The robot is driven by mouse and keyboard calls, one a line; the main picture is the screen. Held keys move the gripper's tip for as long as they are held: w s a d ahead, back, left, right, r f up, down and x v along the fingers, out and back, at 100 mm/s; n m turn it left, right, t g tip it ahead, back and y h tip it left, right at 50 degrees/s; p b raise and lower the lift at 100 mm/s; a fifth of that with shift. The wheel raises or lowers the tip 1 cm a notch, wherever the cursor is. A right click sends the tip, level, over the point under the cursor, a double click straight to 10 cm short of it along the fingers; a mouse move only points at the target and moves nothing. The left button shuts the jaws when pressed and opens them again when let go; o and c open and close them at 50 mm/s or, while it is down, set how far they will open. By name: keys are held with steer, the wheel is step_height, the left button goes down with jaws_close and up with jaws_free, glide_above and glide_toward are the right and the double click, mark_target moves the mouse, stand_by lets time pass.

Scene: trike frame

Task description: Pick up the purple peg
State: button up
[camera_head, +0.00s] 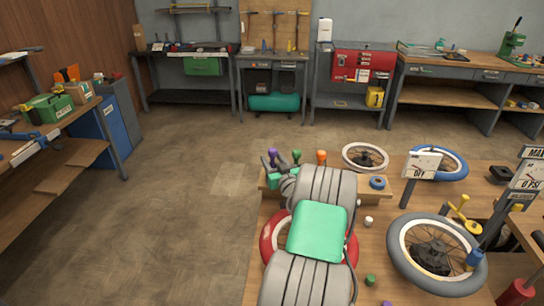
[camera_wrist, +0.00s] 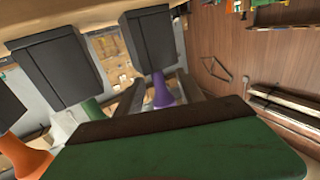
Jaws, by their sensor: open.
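The purple peg (camera_head: 272,155) stands at the left of a row on the wooden rack at the table's far left. In the wrist view the purple peg (camera_wrist: 162,93) is a tapered shape against a dark block. My gripper (camera_wrist: 158,96) is open, with its dark fingers on either side of the purple peg; I cannot tell whether they touch it. In the head view my gripper (camera_head: 277,180) is by the rack, mostly hidden by my arm.
A green peg (camera_head: 297,156) and an orange peg (camera_head: 321,156) stand close by to the right. A blue ring (camera_head: 377,182) lies on the rack's right part. A red-tyred wheel (camera_head: 269,240) lies under my arm. Other wheels and signs fill the right.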

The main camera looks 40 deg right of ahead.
jaws_close()
stand_by(0.5)
